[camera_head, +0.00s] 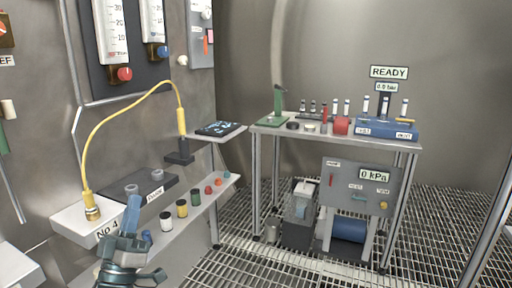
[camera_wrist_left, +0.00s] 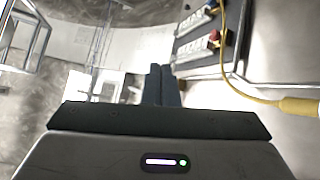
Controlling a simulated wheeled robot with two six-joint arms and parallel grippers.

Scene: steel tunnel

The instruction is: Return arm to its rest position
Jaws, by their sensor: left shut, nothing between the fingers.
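My left gripper (camera_head: 131,192) is low at the left of the head view, in front of the wall shelf and pointing upward. It is shut and empty. In the left wrist view its two fingers (camera_wrist_left: 162,85) lie side by side with no gap and nothing between them. My right gripper is not in view.
A yellow hose (camera_head: 128,98) arches from the "No 4" block (camera_head: 72,222) beside my gripper. A shelf (camera_head: 196,212) with several coloured caps runs along the wall. A table (camera_head: 345,143) with a blue device (camera_head: 388,128) stands beyond. Floor grating at the right is open.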

